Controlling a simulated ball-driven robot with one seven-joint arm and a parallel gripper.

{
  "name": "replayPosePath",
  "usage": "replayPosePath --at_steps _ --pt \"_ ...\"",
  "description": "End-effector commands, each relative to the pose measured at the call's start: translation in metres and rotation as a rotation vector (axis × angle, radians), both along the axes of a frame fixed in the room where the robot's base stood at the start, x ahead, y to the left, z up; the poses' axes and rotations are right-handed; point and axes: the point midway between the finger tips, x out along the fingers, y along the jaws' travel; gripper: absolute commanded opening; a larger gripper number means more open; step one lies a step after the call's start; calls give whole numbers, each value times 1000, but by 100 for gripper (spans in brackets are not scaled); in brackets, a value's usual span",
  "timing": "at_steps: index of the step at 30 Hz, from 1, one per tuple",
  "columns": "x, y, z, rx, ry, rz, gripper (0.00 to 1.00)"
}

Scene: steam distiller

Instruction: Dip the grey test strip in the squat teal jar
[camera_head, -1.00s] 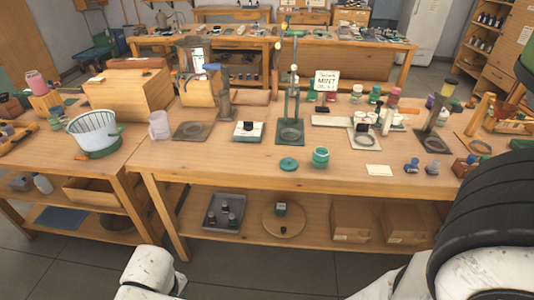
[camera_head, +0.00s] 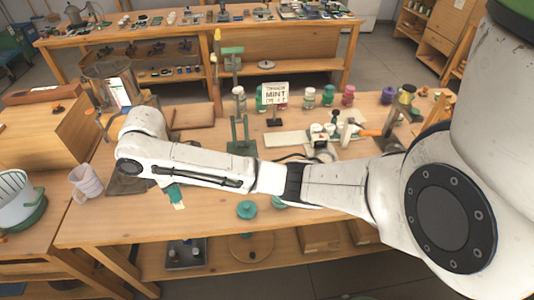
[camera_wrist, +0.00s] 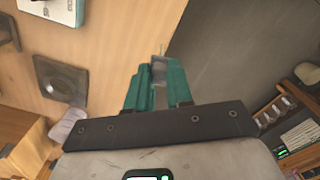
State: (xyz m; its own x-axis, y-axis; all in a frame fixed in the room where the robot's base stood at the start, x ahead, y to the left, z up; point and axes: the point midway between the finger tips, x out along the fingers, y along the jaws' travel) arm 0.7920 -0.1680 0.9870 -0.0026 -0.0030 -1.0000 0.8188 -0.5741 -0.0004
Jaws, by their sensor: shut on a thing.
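My gripper (camera_wrist: 158,68) has teal fingers, shut on a small grey piece (camera_wrist: 159,72) between the tips, which looks like the grey test strip. In the head view my gripper (camera_head: 175,195) hangs over the front of the bench, left of the jar, with a pale tip below the fingers. The squat teal jar (camera_head: 281,203) is mostly hidden behind my forearm; only a bit of its teal side shows, so I cannot see its mouth. A round teal lid (camera_head: 247,209) lies on the bench just left of it. The jar does not show in the wrist view.
My arm crosses the head view and hides much of the bench front. A teal-based stand (camera_head: 240,135) and a sign (camera_head: 275,94) stand behind it. A clear pitcher (camera_head: 87,184) is at the left. In the wrist view a dark plate (camera_wrist: 62,80) lies on the bench.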

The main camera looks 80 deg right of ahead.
Motion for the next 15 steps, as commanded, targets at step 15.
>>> replayPosePath --at_steps 15 --pt "-131 -138 46 3 1 901 0"
